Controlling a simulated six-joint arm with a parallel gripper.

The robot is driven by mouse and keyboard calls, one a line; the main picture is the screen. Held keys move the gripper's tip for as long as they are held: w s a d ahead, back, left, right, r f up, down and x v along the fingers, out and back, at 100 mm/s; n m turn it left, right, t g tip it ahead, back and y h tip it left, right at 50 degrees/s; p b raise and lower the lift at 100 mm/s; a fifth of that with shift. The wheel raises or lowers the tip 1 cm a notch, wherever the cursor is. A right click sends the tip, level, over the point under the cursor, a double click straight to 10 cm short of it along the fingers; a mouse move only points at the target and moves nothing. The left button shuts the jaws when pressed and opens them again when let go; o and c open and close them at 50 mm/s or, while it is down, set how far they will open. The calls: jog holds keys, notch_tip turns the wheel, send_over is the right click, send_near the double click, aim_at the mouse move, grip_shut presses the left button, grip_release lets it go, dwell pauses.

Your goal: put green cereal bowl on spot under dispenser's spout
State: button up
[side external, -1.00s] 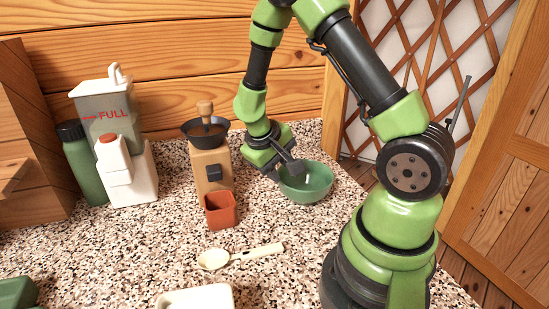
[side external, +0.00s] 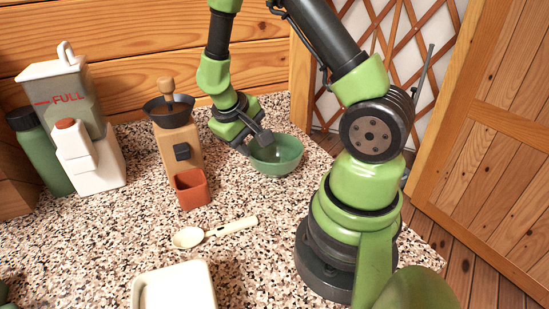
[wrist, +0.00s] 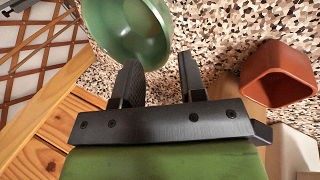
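The green cereal bowl (side external: 284,160) stands upright on the speckled counter, right of the wooden grinder. The dispenser (side external: 72,95), a grey hopper marked FULL, stands at the far left behind a white block with a red-brown knob.
The wooden grinder (side external: 178,145) and a red square cup (side external: 192,188) stand between bowl and dispenser; the cup also shows in the wrist view (wrist: 280,75). A green bottle (side external: 43,155) is at left. A cream spoon (side external: 215,232) and cream tray (side external: 140,292) lie in front.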

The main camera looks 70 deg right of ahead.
aim_at(257, 158)
jog(key=shift+w+x, duration=0.15)
jog(key=shift+x, duration=2.25)
jog(key=shift+w+x, duration=0.15)
jog(key=shift+x, duration=2.25)
jog(key=shift+c, duration=0.5)
jog(key=shift+a, duration=0.1)
grip_shut()
